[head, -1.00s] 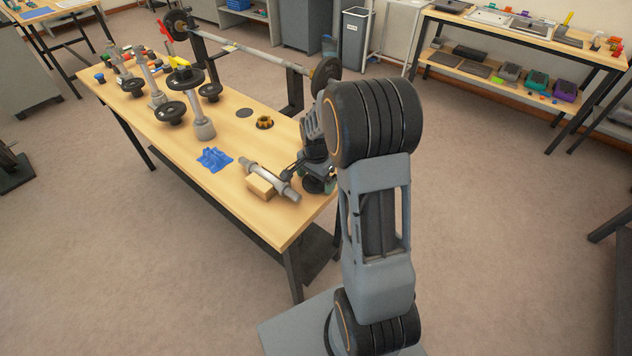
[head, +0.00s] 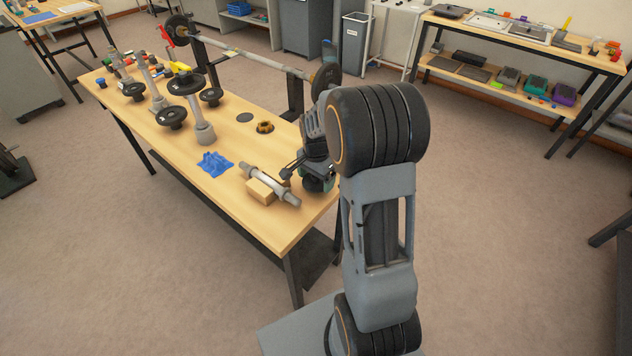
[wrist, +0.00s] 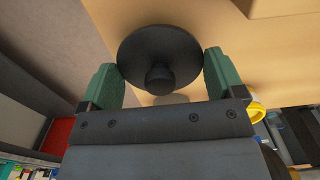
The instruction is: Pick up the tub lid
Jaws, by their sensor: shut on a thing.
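The tub lid (wrist: 158,48) is a round black disc with a central knob, in the wrist view over the light wood table top. My gripper (wrist: 162,75) has its two green fingers on opposite edges of the disc and is shut on it. In the head view my gripper (head: 317,180) is at the near right end of the wooden table (head: 255,222); my arm partly hides it and the lid. I cannot tell whether the lid touches the table.
A grey bar (head: 270,184) and a wooden block (head: 261,191) lie just left of my gripper. A blue crumpled cloth (head: 215,163) and a brass ring-shaped part (head: 265,127) are farther off. A barbell (head: 250,58) rests on posts behind the table. Upright stands with black discs fill the far end.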

